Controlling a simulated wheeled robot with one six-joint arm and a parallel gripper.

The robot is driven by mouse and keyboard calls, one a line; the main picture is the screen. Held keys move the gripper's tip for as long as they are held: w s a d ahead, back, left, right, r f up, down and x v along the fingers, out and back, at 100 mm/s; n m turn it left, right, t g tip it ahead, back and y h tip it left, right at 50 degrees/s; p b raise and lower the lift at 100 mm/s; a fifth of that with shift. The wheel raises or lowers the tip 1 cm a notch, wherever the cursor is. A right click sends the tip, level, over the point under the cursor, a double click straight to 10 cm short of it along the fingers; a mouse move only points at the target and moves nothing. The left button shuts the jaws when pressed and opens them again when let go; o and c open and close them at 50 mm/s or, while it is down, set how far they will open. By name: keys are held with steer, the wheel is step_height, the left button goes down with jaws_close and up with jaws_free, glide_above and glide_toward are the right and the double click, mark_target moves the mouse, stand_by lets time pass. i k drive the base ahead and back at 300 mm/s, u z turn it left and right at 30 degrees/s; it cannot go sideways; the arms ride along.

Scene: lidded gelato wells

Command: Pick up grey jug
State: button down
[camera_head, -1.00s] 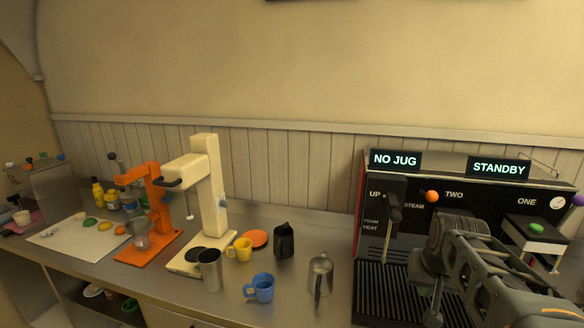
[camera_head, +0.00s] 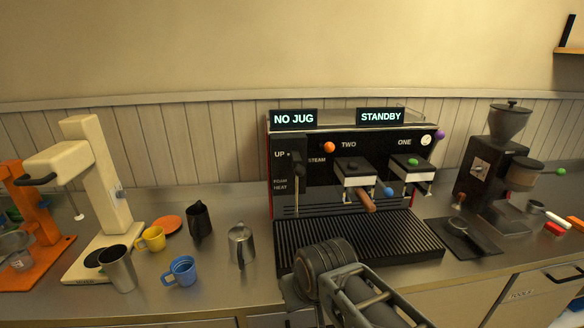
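A grey metal jug (camera_head: 242,243) stands upright on the steel counter, left of the coffee machine, with its dark handle facing me. A black jug (camera_head: 199,220) stands behind it to the left. My arm reaches in from the bottom right, in front of the drip tray. Its wrist is right of the grey jug and apart from it. My gripper's fingers do not show clearly, so I cannot tell if they are open or shut.
The coffee machine (camera_head: 284,205) reads "NO JUG". A grinder (camera_head: 490,170) stands at right. Some counter is bare around the grey jug.

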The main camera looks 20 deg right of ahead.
mark_target(242, 247)
steer(key=k, duration=1.25)
steer(key=u, duration=0.75)
steer(key=i, duration=1.55)
steer(key=z, duration=0.45)
steer(key=i, duration=0.45)
steer(key=z, duration=0.4)
